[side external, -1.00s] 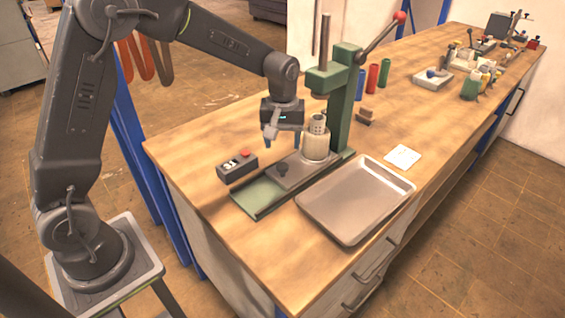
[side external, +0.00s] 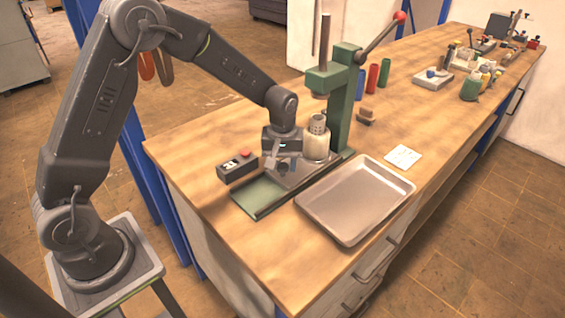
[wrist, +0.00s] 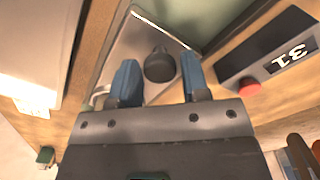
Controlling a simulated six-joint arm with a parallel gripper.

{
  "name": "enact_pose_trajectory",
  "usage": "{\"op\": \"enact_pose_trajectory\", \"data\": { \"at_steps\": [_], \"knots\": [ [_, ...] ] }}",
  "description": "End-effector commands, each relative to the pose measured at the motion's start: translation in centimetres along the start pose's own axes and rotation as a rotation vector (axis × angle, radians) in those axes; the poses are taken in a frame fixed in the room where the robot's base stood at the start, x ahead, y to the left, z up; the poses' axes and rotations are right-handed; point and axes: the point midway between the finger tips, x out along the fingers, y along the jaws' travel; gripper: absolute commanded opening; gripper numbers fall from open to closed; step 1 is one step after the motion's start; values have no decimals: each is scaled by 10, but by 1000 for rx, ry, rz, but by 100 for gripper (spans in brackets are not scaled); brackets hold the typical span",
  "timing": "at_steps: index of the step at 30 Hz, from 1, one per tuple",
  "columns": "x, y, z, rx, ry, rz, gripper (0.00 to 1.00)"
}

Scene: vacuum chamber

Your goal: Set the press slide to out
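The green press (side external: 341,110) stands on the bench with a long green base channel (side external: 258,196) reaching toward the front. The press slide, a grey plate (side external: 305,172), lies in this channel at the column end and carries a cream cylindrical holder (side external: 316,146) with a metal part in it. The front of the channel is bare. The slide's dark round knob (wrist: 158,66) stands between my blue fingers in the wrist view. My gripper (wrist: 159,62) is open, pointing down, with one finger on each side of the knob and visible gaps. In the side view my gripper (side external: 279,165) largely hides the knob.
A grey box with a red button (side external: 238,165) and a display sits close left of the channel. An empty metal tray (side external: 355,205) lies right of it. The press lever (side external: 384,35) rises above. A white card (side external: 403,157) and colored cylinders (side external: 372,78) are farther back.

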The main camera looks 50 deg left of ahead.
Motion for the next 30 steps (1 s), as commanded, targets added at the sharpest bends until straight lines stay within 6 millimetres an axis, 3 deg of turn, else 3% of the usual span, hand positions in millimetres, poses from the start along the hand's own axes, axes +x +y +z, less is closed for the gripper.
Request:
{"op": "enact_pose_trajectory", "data": {
  "at_steps": [13, 20, 30],
  "knots": [
    [0, 0, 0, 0, 0, 0, 0],
    [-1, -2, 2, 0, 0, 0, 0],
    [-1, -29, 29, -1, -1, -1, 0]
  ]
}}
